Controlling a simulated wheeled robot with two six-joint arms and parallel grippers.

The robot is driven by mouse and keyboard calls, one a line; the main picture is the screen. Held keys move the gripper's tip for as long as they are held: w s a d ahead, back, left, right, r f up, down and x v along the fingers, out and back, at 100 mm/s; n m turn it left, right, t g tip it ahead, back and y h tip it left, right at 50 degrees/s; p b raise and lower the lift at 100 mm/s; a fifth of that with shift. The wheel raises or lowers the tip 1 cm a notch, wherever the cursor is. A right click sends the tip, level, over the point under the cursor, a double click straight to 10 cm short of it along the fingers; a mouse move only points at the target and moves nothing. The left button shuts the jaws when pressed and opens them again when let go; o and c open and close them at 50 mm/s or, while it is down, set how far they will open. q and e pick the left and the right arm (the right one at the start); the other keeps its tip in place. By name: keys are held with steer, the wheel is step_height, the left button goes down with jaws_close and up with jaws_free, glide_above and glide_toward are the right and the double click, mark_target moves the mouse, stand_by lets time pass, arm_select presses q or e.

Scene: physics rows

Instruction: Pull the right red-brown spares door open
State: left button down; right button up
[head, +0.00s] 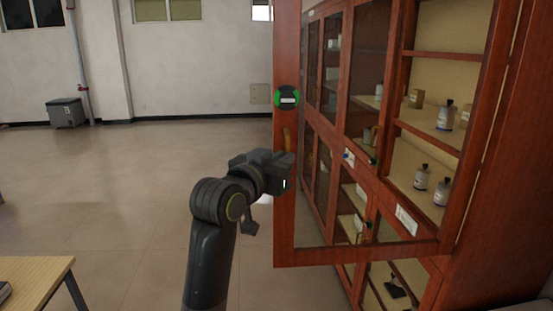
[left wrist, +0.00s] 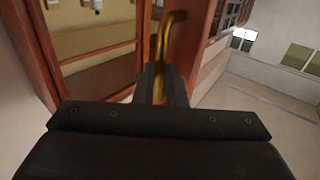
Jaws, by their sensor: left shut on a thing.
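The red-brown spares door (head: 285,222), a wooden frame around glass, stands swung out from the cabinet, with its free edge to the left. My left gripper (head: 284,168) is at that edge, shut on the brass door handle (head: 287,138). In the left wrist view the bent handle (left wrist: 168,38) rises from between the dark fingers (left wrist: 163,84), beside the door's wood (left wrist: 190,45). The gripper hides the handle's lower part. My right gripper is in neither view.
The cabinet (head: 478,205) holds bottles (head: 445,115) and small containers on shelves. A wooden table corner (head: 38,268) is at lower left. A grey bin (head: 66,112) stands by the far wall. The floor left of the door is clear.

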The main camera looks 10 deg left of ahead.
arm_select(q)
steer(key=shift+s+d+r, duration=0.15)
steer(key=shift+s+d, duration=0.1)
steer(key=shift+s, duration=0.2)
steer(key=shift+w, duration=0.1)
steer(key=c, duration=1.8)
jaws_free()
steer(key=shift+c, duration=0.2)
steer(key=o, duration=0.4)
steer(key=shift+d, duration=0.55)
steer(key=shift+c, duration=0.2)
steer(key=shift+w+a, duration=0.1)
steer(key=shift+a, duration=0.05)
steer(key=shift+f, duration=0.2)
steer(key=b+v, duration=0.4)
steer(key=v, duration=1.3)
steer(key=shift+a, duration=0.2)
